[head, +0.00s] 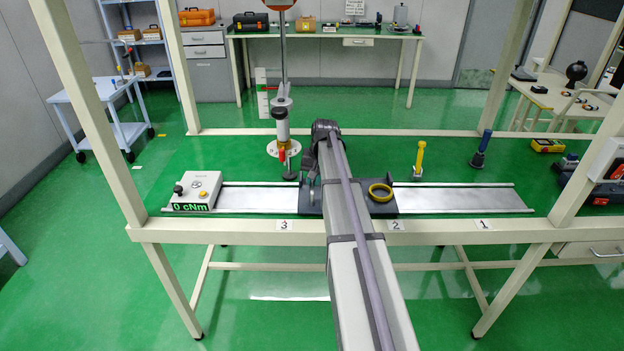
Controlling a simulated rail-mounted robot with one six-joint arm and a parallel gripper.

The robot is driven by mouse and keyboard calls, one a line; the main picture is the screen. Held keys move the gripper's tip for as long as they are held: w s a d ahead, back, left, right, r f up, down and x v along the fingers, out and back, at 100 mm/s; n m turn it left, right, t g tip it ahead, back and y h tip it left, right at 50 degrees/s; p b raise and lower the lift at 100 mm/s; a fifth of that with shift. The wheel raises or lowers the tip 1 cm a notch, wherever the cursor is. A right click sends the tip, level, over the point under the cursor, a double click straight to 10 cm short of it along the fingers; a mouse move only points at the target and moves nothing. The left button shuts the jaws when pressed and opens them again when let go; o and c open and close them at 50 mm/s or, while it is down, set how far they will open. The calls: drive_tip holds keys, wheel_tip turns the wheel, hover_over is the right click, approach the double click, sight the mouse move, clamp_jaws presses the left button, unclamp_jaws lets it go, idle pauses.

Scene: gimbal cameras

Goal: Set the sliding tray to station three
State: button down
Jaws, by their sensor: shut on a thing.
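The sliding tray (384,208) is a dark grey plate on a silver rail (460,198). It sits between the label for station three (284,225) and the label for station two (395,225), with my arm crossing over its middle. A yellow ring (380,191) lies on its right part. A small grey upright handle (312,190) shows at its left part. My gripper (310,172) is at this handle, shut on it; its fingertips are mostly hidden by my arm.
A white box (194,188) reading "0 cNm" stands at the rail's left end. A tall post device (282,125) stands behind station three. Yellow (419,158) and blue (482,150) upright tools stand behind the rail. The rail is bare right of the tray, past station one (484,224).

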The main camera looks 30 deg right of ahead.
drive_tip(key=c, duration=1.1)
unclamp_jaws()
drive_tip(key=r+p, duration=0.3)
drive_tip(key=d+r+p, duration=0.1)
drive_tip(key=r+p, duration=0.3)
drive_tip(key=s+r+p, duration=0.1)
drive_tip(key=r+p, duration=0.2)
drive_tip(key=shift+s+d+r+p, duration=0.1)
drive_tip(key=shift+d+r+p, duration=0.2)
drive_tip(key=shift+d, duration=0.1)
drive_tip(key=shift+c, duration=0.2)
